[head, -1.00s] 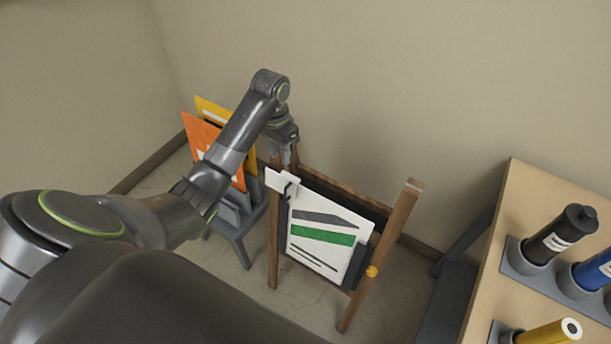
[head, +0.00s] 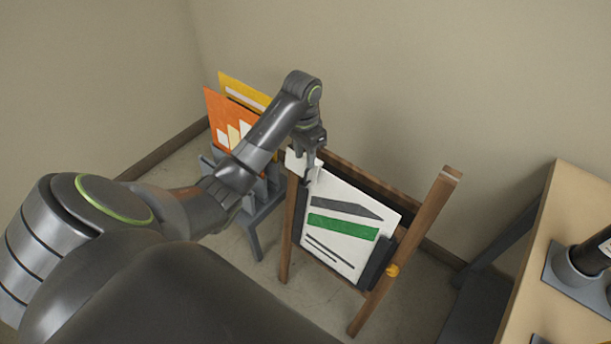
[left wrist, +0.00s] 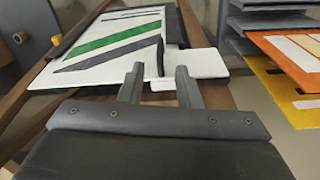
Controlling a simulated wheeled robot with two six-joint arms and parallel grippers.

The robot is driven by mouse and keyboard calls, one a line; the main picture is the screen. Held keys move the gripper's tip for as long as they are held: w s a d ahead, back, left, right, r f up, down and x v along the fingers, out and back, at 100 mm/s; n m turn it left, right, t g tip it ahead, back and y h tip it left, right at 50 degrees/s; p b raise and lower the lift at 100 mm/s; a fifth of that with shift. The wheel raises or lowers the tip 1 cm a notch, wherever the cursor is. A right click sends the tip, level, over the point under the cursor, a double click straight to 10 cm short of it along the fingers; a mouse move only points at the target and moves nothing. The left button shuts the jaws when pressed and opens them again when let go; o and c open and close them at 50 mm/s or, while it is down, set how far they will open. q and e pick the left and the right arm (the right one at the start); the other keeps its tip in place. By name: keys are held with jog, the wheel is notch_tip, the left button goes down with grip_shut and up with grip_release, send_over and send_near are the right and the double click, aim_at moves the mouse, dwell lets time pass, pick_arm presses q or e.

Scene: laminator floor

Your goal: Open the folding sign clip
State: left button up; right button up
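The folding sign has a wooden frame (head: 430,215) and a white panel (head: 335,245) with a green band and dark stripes. A white tab (left wrist: 205,63) sticks out at the panel's upper corner; in the head view (head: 293,160) it is partly behind my gripper. Dark clip-like strips run along the panel's sides (head: 377,262); I cannot tell which part is the clip or whether it is open. My left gripper (left wrist: 158,78) is at this corner, its two fingers apart with their tips over the panel and tab edge. Contact is unclear. My right gripper is out of view.
A grey rack (head: 258,205) with orange (head: 228,120) and yellow (head: 240,90) boards stands left of the sign, close to my arm. A wooden table (head: 570,215) with a dark cylinder in a grey holder (head: 565,270) is at the right. A wall is behind.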

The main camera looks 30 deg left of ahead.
aim_at(299, 167)
pick_arm(q)
notch_tip(299, 167, down, 3)
jog(key=shift+r+b, duration=0.15)
jog(key=shift+b, duration=0.75)
jog(key=shift+d+f, duration=0.15)
jog(key=shift+f, duration=2.45)
jog(key=shift+c, duration=0.2)
grip_shut()
